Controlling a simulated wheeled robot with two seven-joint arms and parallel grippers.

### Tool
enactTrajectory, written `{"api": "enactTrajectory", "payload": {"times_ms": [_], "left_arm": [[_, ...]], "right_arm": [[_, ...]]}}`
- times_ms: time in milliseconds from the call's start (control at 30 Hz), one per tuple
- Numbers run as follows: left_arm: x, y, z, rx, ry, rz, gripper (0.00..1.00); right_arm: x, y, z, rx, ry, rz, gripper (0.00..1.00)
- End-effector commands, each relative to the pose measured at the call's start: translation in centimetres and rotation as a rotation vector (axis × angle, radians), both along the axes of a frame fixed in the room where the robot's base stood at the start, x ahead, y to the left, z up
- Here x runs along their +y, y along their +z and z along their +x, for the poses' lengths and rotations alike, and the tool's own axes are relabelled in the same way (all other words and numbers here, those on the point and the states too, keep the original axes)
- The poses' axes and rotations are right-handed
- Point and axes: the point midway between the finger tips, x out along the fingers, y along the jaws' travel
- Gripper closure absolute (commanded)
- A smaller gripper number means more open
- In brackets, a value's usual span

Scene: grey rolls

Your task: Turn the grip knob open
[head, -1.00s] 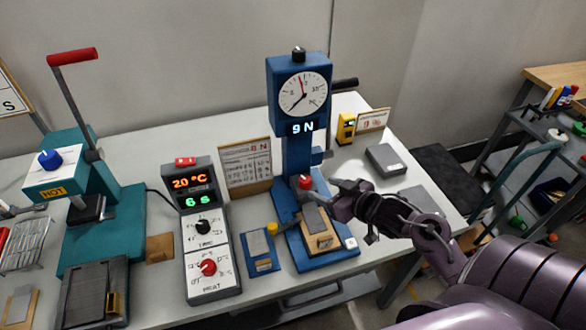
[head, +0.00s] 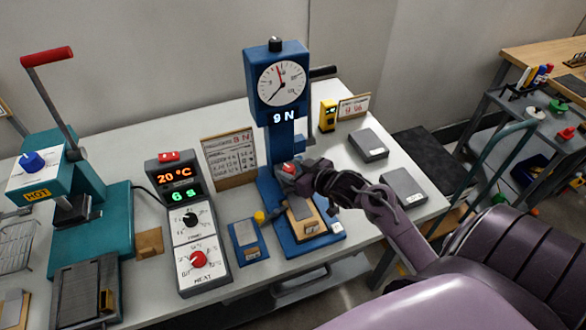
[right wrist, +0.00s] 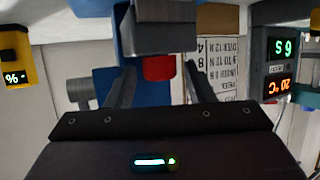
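The blue test stand (head: 278,140) has a round dial and a display reading 9 N. Its red grip knob (head: 288,168) sits low on the column, above a wooden block with a grey plate (head: 302,216). My right gripper (head: 297,172) comes in from the right and is at the knob. In the right wrist view the red knob (right wrist: 159,68) lies between the two spread fingers, with a visible gap on each side. The gripper is open. Whether a finger touches the knob cannot be told. My left gripper does not show clearly.
Left of the stand are a control box (head: 188,225) reading 20 °C and 6 s, and a teal heat press (head: 95,225) with a red-handled lever. A card (head: 229,160) stands behind. A yellow device (head: 327,116) and grey blocks (head: 368,145) lie to the right.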

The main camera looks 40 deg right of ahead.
Motion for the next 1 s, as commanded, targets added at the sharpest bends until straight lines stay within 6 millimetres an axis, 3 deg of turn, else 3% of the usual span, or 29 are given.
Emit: {"api": "enactTrajectory", "payload": {"times_ms": [33, 300, 567, 800, 1000], "left_arm": [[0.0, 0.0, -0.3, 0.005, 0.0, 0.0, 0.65], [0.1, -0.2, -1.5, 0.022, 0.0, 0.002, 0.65], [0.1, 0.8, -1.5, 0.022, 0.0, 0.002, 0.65], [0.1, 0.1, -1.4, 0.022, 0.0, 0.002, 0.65], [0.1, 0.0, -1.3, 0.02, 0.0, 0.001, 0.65]], "right_arm": [[0.0, 0.0, 0.0, 0.0, 0.0, 0.0, 0.59], [0.0, 0.0, 0.0, 0.0, 0.0, 0.0, 0.91], [-0.4, 0.3, 0.2, 0.0, 0.144, -0.008, 0.91], [-0.5, -0.1, 0.4, -0.002, 0.348, -0.004, 0.91], [-0.5, 0.1, 0.2, -0.001, 0.398, 0.001, 0.9]]}}
